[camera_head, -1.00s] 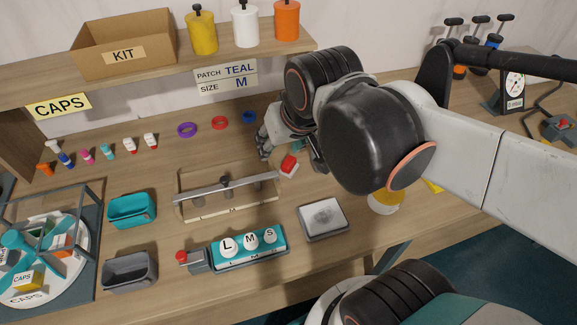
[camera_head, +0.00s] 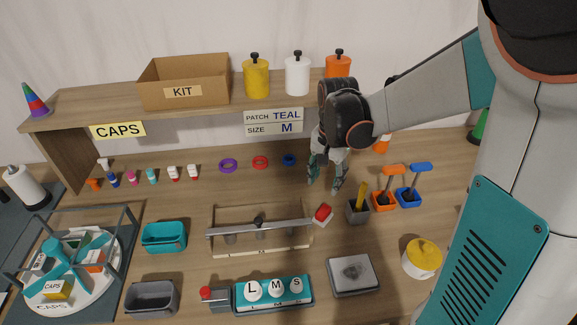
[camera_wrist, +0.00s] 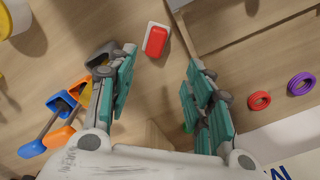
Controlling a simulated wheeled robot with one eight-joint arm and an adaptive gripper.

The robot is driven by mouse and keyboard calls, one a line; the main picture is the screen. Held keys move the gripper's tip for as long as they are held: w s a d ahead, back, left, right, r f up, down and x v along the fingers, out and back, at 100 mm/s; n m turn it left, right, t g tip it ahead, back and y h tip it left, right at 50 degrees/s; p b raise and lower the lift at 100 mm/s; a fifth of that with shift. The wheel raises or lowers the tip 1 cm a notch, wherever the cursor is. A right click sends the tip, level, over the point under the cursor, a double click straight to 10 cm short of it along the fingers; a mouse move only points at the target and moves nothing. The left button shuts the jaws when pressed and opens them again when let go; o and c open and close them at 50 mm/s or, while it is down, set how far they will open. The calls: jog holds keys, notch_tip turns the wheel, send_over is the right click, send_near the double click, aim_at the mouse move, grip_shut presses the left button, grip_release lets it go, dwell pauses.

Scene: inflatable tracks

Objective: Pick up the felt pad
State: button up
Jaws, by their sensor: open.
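No thing is labelled felt pad. A small red block on a white base (camera_head: 322,213) lies on the table right of the long wooden holder, and it also shows in the wrist view (camera_wrist: 156,40). A flat grey tray (camera_head: 354,291) holds a pale pad with a grey patch (camera_head: 353,270); I cannot tell which of these is the felt pad. My gripper (camera_head: 325,186) is open and points down above the table, behind the red block in the head view. In the wrist view, my gripper (camera_wrist: 162,62) has empty space between its fingers, with the red block beyond the fingertips.
The wooden holder with a metal bar (camera_head: 262,225) stands left of the red block. A dark grey cup (camera_head: 357,212) and orange and blue scoops (camera_head: 408,195) stand to its right. A yellow-lidded jar (camera_head: 422,255) is at front right. Rings (camera_head: 260,162) lie behind.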

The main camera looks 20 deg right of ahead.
aim_at(324, 209)
jog(key=shift+m, duration=0.3)
jog(key=f+b, duration=0.1)
jog(key=f, duration=0.4)
jog(key=f+b, duration=0.2)
jog(key=f, duration=0.3)
jog(key=d+f+b, duration=0.1)
jog(key=f+b, duration=0.1)
jog(key=f, duration=0.3)
jog(key=shift+w+f, duration=0.25)
jog(key=shift+a+r, duration=0.1)
jog(key=shift+c, duration=0.4)
jog(key=c, duration=0.8)
jog(key=shift+c, duration=0.2)
notch_tip(324, 209, up, 20)
jog(key=p, duration=0.6)
